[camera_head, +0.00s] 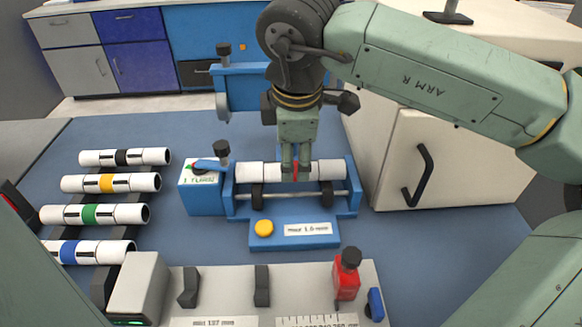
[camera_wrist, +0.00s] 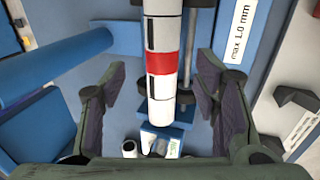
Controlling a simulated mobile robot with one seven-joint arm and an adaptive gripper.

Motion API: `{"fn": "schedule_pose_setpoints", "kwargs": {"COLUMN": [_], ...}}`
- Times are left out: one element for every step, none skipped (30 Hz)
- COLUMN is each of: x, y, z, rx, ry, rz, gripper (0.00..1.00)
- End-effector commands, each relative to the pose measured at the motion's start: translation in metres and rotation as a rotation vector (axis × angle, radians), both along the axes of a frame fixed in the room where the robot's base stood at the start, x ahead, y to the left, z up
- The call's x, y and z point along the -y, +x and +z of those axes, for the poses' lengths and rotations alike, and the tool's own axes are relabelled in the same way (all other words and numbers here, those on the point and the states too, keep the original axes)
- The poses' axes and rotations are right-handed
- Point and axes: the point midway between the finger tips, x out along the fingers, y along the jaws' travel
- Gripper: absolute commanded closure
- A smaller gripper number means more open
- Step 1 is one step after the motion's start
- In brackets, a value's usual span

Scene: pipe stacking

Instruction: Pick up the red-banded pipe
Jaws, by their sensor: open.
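The red-banded pipe (camera_head: 258,172) is white with dark marks and lies level across the rollers of the blue stand (camera_head: 240,207). In the wrist view the pipe (camera_wrist: 162,63) runs down the middle with its red band in full sight. My gripper (camera_head: 297,165) points down over the middle of the pipe and hides part of the band in the head view. In the wrist view my gripper (camera_wrist: 161,100) has its fingers wide apart, one on each side of the pipe, with gaps showing between.
Pipes with black (camera_head: 122,157), yellow (camera_head: 106,183), green (camera_head: 90,214) and blue (camera_head: 69,250) bands lie at the left. A grey fixture (camera_head: 220,290) with a red clamp (camera_head: 346,280) stands in front. A white cabinet (camera_head: 395,160) stands close on the right.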

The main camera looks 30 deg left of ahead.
Motion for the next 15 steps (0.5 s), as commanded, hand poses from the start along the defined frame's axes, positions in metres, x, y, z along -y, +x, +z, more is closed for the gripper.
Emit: {"fn": "schedule_pose_setpoints", "kwargs": {"x": [-0.001,-0.001,-0.002,-0.002,-0.003,-0.004,-0.004,-0.005,-0.006,-0.006,-0.007,-0.007,-0.007,-0.007,-0.007], "y": [0.0,0.0,0.001,0.002,0.002,0.004,0.005,0.006,0.007,0.008,0.008,0.008,0.008,0.008,0.008], "z": [-0.004,-0.008,-0.014,-0.019,-0.023,-0.03,-0.034,-0.037,-0.041,-0.043,-0.045,-0.046,-0.047,-0.047,-0.047], "rx": [-0.005,-0.005,-0.007,-0.007,-0.006,-0.006,-0.004,-0.005,-0.004,-0.003,-0.003,-0.002,-0.002,-0.002,-0.002], "ry": [-0.001,-0.001,-0.001,-0.001,-0.001,-0.002,-0.001,0.0,0.0,0.001,0.001,0.001,0.001,0.001,0.001], "rz": [0.003,0.004,0.004,0.003,0.004,0.003,0.002,0.002,0.002,0.002,0.002,0.002,0.002,0.002,0.002], "gripper": [0.44,0.44,0.44,0.44,0.44,0.44,0.44,0.44,0.44,0.44,0.44,0.44,0.44,0.44,0.44]}}
